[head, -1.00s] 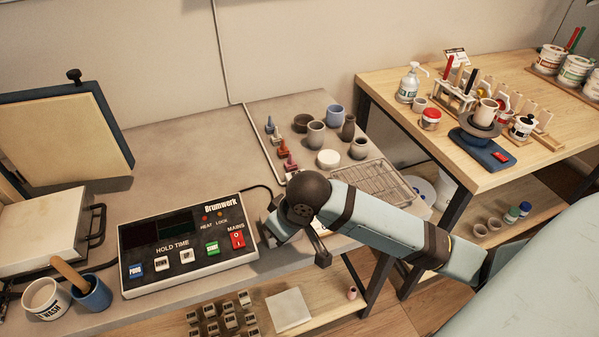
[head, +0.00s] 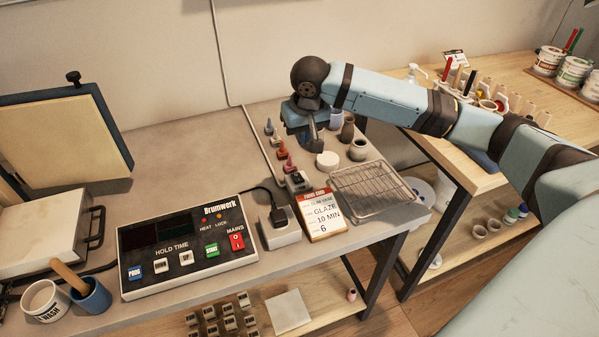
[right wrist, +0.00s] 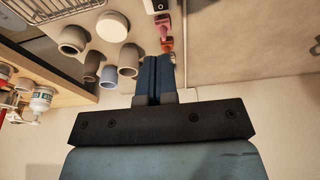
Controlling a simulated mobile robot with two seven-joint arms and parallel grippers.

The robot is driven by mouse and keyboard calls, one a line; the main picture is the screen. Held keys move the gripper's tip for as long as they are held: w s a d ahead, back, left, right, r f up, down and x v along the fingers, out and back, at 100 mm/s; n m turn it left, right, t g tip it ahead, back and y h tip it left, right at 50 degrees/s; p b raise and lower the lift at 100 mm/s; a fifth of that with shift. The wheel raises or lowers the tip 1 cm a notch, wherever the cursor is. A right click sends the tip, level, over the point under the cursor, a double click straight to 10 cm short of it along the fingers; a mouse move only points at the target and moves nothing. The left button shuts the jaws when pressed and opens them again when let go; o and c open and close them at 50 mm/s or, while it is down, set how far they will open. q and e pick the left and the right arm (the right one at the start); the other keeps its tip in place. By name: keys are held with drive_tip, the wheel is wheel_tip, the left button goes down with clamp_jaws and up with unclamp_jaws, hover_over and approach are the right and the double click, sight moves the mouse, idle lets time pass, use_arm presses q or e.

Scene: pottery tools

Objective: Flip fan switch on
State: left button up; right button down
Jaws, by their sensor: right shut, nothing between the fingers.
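I see no switch labelled as a fan switch and no fan that I can make out. A row of small coloured plug-like pieces (head: 284,155) stands along a strip on the bench; their labels are too small to read. It also shows in part in the right wrist view (right wrist: 165,28). A red MAINS switch (head: 237,242) is on the Brumwerk control box (head: 190,265). My right gripper (head: 312,143) is shut and empty, above the back of the bench by the pots and the row. Its closed fingers show in the right wrist view (right wrist: 155,62). My left gripper is not in view.
Several pots (head: 359,149) and a white round lid (head: 327,160) stand close to the gripper. A second table (head: 540,100) stands at right.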

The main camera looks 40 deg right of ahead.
sight(298, 179)
drive_tip(key=x, duration=0.4)
drive_tip(key=s+x, duration=0.1)
drive_tip(key=x, duration=0.8)
drive_tip(key=shift+s+a+f, duration=0.1)
drive_tip(key=shift+s+a, duration=0.05)
drive_tip(key=shift+f, duration=0.45)
